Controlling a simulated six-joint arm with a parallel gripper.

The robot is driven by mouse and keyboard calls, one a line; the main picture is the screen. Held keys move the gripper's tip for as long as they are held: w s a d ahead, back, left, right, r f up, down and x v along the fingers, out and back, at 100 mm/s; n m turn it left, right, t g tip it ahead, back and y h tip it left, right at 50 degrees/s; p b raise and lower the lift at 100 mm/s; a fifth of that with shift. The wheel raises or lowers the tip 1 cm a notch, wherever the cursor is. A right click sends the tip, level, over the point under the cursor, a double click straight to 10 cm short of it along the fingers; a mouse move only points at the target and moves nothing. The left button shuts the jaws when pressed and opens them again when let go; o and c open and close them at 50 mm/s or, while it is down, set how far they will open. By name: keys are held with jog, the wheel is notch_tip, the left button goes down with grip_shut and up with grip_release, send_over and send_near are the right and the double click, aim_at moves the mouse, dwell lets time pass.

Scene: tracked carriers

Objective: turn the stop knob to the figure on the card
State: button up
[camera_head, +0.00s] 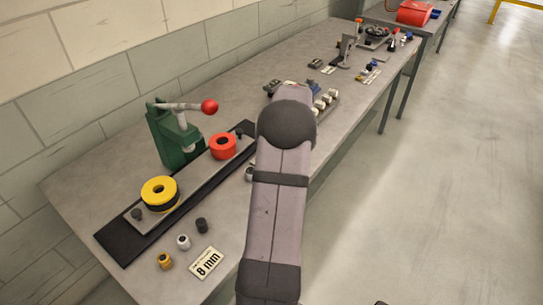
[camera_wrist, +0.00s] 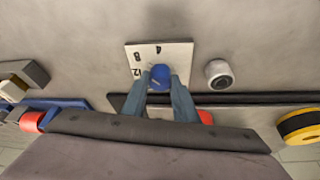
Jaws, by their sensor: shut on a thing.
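The blue stop knob (camera_wrist: 160,71) sits on a white dial plate (camera_wrist: 136,52) in the wrist view. The figures 4, 8 and 12 show on the plate. My gripper (camera_wrist: 160,80) is shut on the knob, one finger on each side. Where the knob points is too small to tell. The card (camera_head: 206,263) lies at the front left of the bench in the head view and reads 8 mm. My arm hides the knob and gripper in the head view.
A green press (camera_head: 172,135) with a red-tipped lever stands behind a black track (camera_head: 122,244). A yellow ring (camera_head: 159,189) and a red ring (camera_head: 222,147) sit on its carrier. Small pieces, including a white one (camera_head: 183,242), lie in front. More items crowd the bench farther back.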

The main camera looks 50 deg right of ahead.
dwell(0.3)
jog(key=o, duration=1.1)
jog(key=shift+c, duration=0.2)
jog(key=b+v, duration=0.1)
jog(key=v, duration=0.6)
jog(key=shift+r+b, duration=0.15)
jog(key=shift+b, duration=0.2)
jog(key=shift+s, duration=0.1)
